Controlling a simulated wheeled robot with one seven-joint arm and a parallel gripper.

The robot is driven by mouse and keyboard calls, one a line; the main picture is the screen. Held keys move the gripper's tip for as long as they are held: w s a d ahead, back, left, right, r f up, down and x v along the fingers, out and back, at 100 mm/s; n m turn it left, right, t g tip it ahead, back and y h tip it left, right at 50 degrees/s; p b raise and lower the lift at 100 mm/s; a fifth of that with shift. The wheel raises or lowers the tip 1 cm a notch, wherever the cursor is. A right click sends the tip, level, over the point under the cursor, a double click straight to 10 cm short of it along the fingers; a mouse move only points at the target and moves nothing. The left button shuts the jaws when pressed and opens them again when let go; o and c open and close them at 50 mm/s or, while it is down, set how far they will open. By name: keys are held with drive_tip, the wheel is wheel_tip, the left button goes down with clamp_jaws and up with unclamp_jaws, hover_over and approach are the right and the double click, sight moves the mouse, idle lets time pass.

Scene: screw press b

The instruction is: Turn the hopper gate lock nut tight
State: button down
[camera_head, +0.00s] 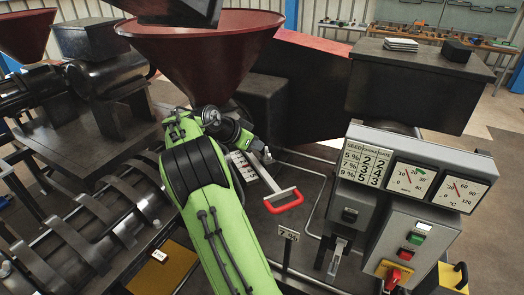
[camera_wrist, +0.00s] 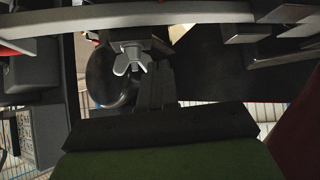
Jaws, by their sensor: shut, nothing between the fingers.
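The lock nut is a pale grey wing nut (camera_wrist: 131,60) in the upper middle of the wrist view, with its wings spread. My gripper (camera_wrist: 155,88) shows there as dark fingers, shut and empty, just to the right of and below the nut. I cannot tell whether they touch it. In the head view my gripper (camera_head: 246,142) is below the dark red hopper (camera_head: 200,55), close to the gate's mount. The gate handle, a red grip (camera_head: 284,201) on a silver arm, sticks out toward the lower right. The nut is not clear in the head view.
A numbered scale plate (camera_head: 244,171) lies beside the gate. The grey control box (camera_head: 415,165) with gauges and buttons stands to the right. A pale bar (camera_wrist: 130,15) crosses the top of the wrist view. The press barrel (camera_head: 85,235) fills the lower left.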

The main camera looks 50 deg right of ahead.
drive_tip(key=shift+s+d+f+b, duration=0.1)
drive_tip(key=shift+s+d+b, duration=0.1)
drive_tip(key=shift+s+b, duration=0.3)
drive_tip(key=p+v, duration=0.3)
drive_tip(key=v, duration=1.3)
drive_tip(key=shift+w+a+p, duration=0.15)
drive_tip(key=shift+a+p, duration=0.05)
drive_tip(key=shift+p, duration=0.1)
